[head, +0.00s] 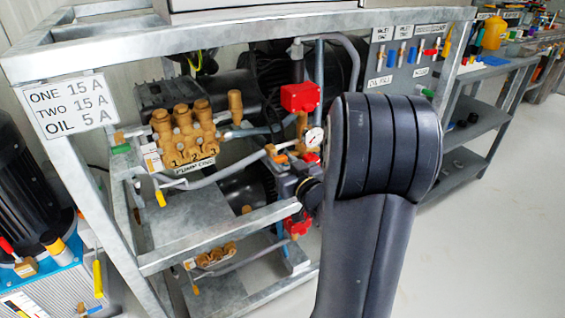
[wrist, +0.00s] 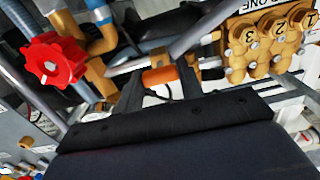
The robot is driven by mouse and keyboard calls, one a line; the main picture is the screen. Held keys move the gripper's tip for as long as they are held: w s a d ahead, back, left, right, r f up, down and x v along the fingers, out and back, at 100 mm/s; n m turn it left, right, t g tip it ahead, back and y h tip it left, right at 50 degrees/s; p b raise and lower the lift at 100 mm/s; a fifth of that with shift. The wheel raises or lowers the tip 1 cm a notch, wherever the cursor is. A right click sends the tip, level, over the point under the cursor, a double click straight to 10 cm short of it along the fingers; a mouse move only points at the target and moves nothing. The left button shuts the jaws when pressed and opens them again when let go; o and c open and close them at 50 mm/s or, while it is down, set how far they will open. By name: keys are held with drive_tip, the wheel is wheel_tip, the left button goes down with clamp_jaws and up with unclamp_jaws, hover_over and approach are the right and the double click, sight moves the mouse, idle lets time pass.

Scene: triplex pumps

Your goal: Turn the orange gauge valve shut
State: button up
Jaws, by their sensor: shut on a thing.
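The orange gauge valve handle (wrist: 160,76) shows in the wrist view as a short orange bar between my two dark fingers. My gripper (wrist: 160,83) is shut on it. In the head view a small orange handle (head: 271,149) shows beside the round white pressure gauge (head: 314,136), left of my arm. My arm covers much of the area to the right of the gauge in that view. The valve's body is mostly hidden behind the handle and my fingers.
A red handwheel (wrist: 52,60) is left of my gripper in the wrist view. The brass pump head (wrist: 266,40) is at the upper right. Pipes run close around the fingers. The steel frame's front bar (head: 220,236) crosses below the gauge. The floor at right is clear.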

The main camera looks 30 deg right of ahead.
drive_tip(key=m+p, duration=0.2)
drive_tip(key=m, duration=0.2)
drive_tip(key=shift+r, duration=0.1)
drive_tip(key=m+p, duration=0.3)
drive_tip(key=m, duration=0.2)
drive_tip(key=m+p, duration=0.2)
drive_tip(key=m, duration=0.2)
drive_tip(key=shift+m, duration=0.4)
drive_tip(key=shift+m+p, duration=1)
drive_tip(key=shift+m, duration=0.9)
drive_tip(key=o, duration=1)
